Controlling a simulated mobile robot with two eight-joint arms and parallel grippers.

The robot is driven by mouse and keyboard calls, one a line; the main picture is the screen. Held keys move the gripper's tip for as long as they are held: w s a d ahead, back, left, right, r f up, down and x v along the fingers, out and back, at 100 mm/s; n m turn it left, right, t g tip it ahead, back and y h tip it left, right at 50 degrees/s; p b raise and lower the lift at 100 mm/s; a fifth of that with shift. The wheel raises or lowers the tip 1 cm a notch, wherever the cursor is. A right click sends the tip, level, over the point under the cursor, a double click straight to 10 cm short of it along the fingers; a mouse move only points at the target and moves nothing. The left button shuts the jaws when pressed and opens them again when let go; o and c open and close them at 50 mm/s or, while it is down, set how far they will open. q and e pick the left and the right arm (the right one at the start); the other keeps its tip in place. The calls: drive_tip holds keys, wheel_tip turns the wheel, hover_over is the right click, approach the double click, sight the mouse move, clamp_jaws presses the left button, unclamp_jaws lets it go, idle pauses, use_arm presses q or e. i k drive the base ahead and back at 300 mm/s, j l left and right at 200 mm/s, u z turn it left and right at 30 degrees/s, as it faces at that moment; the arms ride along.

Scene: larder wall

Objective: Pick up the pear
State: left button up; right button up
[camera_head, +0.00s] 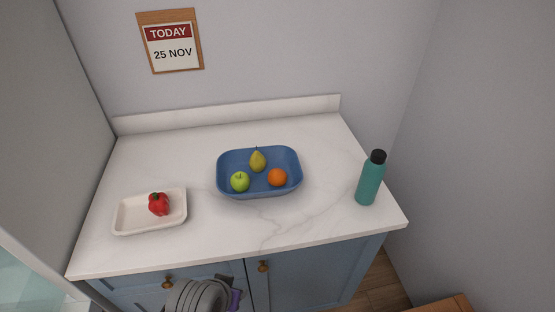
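The yellow-green pear (257,161) stands upright in the blue tray (259,194), towards its back wall. A green apple (240,182) is in front of it on the left, and an orange (277,177) is in front on the right, both in the same tray. The pear's lower part is inside the tray, and its top with the stem is clear. No gripper fingers show in the head view, and nothing touches the pear.
A white dish (132,219) with a red pepper (158,204) is at the left of the white marble counter (215,235). A teal bottle (370,181) with a black cap stands at the right. A raised backsplash (230,114) runs along the wall. The counter's front middle is clear.

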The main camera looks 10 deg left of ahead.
sight(258, 162)
drive_tip(key=i+l+u, duration=0.1)
drive_tip(key=l+u, duration=0.2)
drive_tip(key=u, duration=0.15)
drive_tip(key=l+u, duration=0.3)
drive_tip(key=u, duration=0.15)
